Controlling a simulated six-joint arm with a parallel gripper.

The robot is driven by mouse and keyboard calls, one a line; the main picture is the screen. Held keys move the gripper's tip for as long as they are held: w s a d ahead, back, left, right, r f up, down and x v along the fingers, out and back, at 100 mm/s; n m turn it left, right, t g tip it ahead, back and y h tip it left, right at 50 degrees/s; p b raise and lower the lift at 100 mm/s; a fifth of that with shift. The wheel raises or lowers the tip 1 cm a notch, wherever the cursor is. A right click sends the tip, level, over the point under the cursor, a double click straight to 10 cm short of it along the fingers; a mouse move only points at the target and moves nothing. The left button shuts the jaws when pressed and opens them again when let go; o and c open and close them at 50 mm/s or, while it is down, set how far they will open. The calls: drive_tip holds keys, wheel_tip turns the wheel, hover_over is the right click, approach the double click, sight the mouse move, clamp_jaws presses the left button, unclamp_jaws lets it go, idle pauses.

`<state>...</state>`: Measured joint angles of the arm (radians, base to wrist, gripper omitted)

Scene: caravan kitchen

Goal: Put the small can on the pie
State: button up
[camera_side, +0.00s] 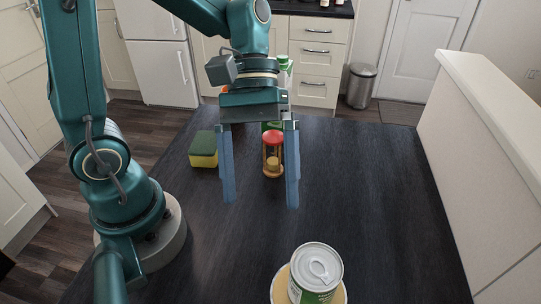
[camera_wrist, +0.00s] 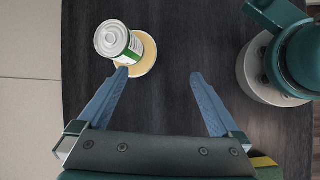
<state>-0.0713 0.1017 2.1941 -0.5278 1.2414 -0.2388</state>
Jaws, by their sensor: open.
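The small can (camera_side: 316,272), silver-lidded with a pull ring and a green and white label, stands upright on the pie (camera_side: 280,287) at the near edge of the side view. The pie shows as a pale tan disc, mostly hidden under the can. In the wrist view the can (camera_wrist: 113,38) covers the left part of the pie (camera_wrist: 149,57). My gripper (camera_side: 261,203) is open and empty, pointing down above the table, behind the can in the side view. In the wrist view, the left fingertip of my gripper (camera_wrist: 160,73) overlaps the pie's lower edge in the picture; no contact is visible.
A green bottle (camera_side: 284,72) is partly hidden behind my gripper. The dark table (camera_side: 375,185) is clear on the right, beside a pale partition (camera_side: 495,165).

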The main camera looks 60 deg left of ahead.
drive_tip(key=a+r+m+t+y, duration=0.3)
drive_tip(key=a+m+t+y, duration=0.3)
drive_tip(key=a+t, duration=0.2)
drive_tip(key=shift+s+a+m+t, duration=0.25)
drive_tip(key=shift+s+m+t, duration=0.1)
drive_tip(key=shift+m+t, duration=0.05)
